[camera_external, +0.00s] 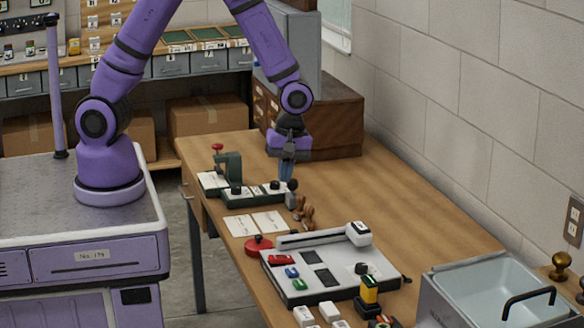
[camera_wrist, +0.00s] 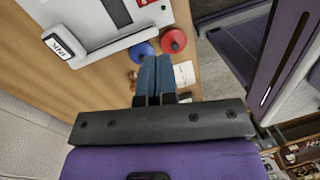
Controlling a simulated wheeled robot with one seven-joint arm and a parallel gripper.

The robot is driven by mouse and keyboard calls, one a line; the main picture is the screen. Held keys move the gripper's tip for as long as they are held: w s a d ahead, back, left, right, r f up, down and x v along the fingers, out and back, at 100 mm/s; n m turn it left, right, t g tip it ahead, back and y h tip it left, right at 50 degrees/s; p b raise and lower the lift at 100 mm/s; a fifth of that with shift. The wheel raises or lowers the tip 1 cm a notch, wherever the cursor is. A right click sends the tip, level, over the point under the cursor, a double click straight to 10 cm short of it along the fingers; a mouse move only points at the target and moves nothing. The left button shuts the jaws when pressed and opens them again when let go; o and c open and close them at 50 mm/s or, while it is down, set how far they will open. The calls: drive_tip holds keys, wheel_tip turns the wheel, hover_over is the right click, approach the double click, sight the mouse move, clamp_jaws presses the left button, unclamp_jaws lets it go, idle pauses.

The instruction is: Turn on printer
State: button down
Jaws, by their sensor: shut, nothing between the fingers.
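The flat grey-white machine (camera_external: 345,255), which I take to be the printer, lies on the wooden bench. A white block (camera_external: 358,233) sits at its back right; in the wrist view this block (camera_wrist: 64,45) reads "INK". Small red (camera_external: 277,260), blue (camera_external: 292,272) and green (camera_external: 299,285) pieces sit along its left side. I cannot tell which part is the power control. My gripper (camera_external: 287,172) is shut and empty, pointing down over the bench behind the printer and apart from it. Its blue fingers show together in the wrist view (camera_wrist: 155,75).
A red disc (camera_external: 259,245) lies left of the printer; the wrist view also shows a blue disc (camera_wrist: 143,49). White cards (camera_external: 255,222), a green press (camera_external: 230,170) and dark-knobbed devices are nearby. A yellow-and-black item (camera_external: 370,290) and metal sink (camera_external: 500,290) stand in front. A wooden cabinet (camera_external: 335,125) is behind.

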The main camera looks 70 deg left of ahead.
drive_tip(key=n, duration=0.2)
hover_over(278, 257)
drive_tip(key=w, duration=0.2)
drive_tip(key=shift+g, duration=0.3)
drive_tip(key=shift+f, duration=2.25)
drive_tip(key=s+f, duration=0.1)
drive_tip(key=f, duration=0.8)
drive_tip(key=s+f, duration=0.1)
drive_tip(key=f, duration=0.3)
drive_tip(key=shift+s+f, duration=0.35)
drive_tip(key=shift+s+f, duration=0.15)
drive_tip(key=shift+f, duration=0.15)
drive_tip(key=shift+w+r, duration=0.3)
drive_tip(key=shift+w, duration=0.5)
